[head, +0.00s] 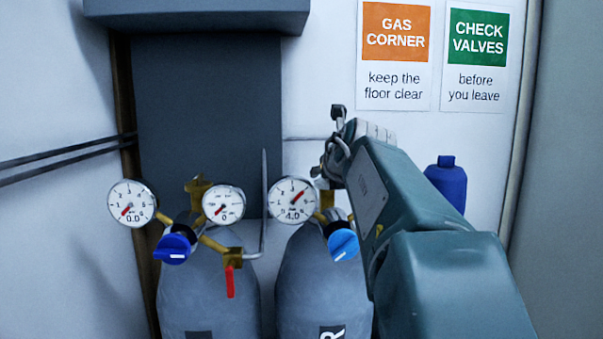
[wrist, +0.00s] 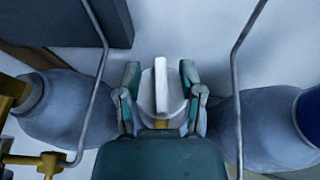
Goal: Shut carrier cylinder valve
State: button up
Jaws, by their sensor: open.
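Two grey gas cylinders stand side by side in the head view, the left one (head: 208,300) and the right one (head: 318,285). The right one's label shows only the letter R. Its gauge (head: 293,200) reads 4.0, and a blue knob (head: 342,244) sits below it. My gripper (head: 335,145) is above the right cylinder, and my arm hides part of that area. In the wrist view my gripper (wrist: 160,80) is open, its fingers on either side of a pale round knob with a raised bar (wrist: 162,90). I cannot tell whether they touch it.
The left cylinder carries two gauges (head: 132,204), a blue knob (head: 174,248) and a red lever (head: 230,281). Thin grey pipes (wrist: 95,80) (wrist: 238,90) run on both sides of my gripper. A blue container (head: 447,184) stands at the right. Signs hang on the wall.

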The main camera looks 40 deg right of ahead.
jog(key=v, duration=0.7)
jog(key=shift+s+a, duration=0.15)
jog(key=shift+s, duration=0.05)
